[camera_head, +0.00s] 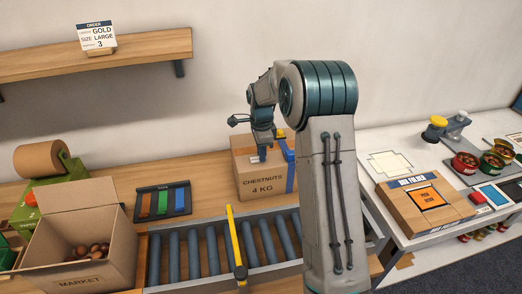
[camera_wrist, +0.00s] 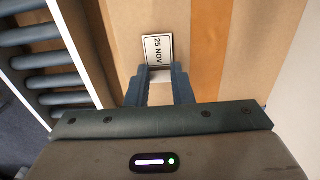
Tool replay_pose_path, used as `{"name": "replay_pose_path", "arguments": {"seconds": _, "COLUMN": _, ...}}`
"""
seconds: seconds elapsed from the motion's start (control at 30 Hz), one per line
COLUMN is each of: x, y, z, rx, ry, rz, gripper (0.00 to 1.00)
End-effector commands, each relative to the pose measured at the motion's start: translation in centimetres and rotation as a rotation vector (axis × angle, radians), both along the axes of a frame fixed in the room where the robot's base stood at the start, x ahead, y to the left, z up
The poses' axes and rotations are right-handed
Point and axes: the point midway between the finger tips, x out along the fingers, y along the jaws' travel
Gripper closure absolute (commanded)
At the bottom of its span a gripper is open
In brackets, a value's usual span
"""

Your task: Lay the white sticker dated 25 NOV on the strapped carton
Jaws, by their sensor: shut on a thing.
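The carton marked CHESTNUTS 4 KG (camera_head: 262,183) stands on the wooden bench behind the rollers, with a blue strap (camera_head: 289,172) down its right side. My gripper (camera_head: 262,156) is over its top, pointing down. In the wrist view my gripper (camera_wrist: 160,74) is shut on the white sticker (camera_wrist: 158,48), which reads 25 NOV and has a dark border. The sticker's near end is between the fingertips. Behind it is the carton's brown top (camera_wrist: 130,25) with a darker tape band (camera_wrist: 208,50). I cannot tell whether the sticker touches the carton.
A roller conveyor (camera_head: 190,252) with a yellow bar (camera_head: 235,245) runs in front of the carton. An open MARKET box (camera_head: 80,245) holding chestnuts and a rack of coloured strips (camera_head: 162,200) are at left. A white table (camera_head: 395,222) with a BOX FOLDER (camera_head: 425,203) is at right.

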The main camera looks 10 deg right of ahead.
Motion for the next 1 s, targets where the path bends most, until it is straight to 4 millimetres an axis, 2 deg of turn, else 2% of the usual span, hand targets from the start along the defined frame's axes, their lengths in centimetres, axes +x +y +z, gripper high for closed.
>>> {"name": "replay_pose_path", "arguments": {"seconds": 0.8, "x": 0.00, "y": 0.06, "z": -0.03, "rx": -0.001, "ry": 0.000, "rz": -0.001, "gripper": 1.00}}
{"name": "replay_pose_path", "arguments": {"seconds": 0.83, "x": 0.00, "y": 0.06, "z": -0.03, "rx": -0.001, "ry": 0.000, "rz": -0.001, "gripper": 0.77}}
{"name": "replay_pose_path", "arguments": {"seconds": 0.9, "x": 0.00, "y": 0.06, "z": -0.03, "rx": 0.000, "ry": 0.000, "rz": -0.001, "gripper": 0.57}}
{"name": "replay_pose_path", "arguments": {"seconds": 0.93, "x": 0.00, "y": 0.07, "z": -0.03, "rx": 0.000, "ry": 0.000, "rz": -0.001, "gripper": 0.54}}
{"name": "replay_pose_path", "arguments": {"seconds": 1.0, "x": 0.00, "y": 0.07, "z": -0.04, "rx": 0.000, "ry": 0.000, "rz": -0.001, "gripper": 0.54}}
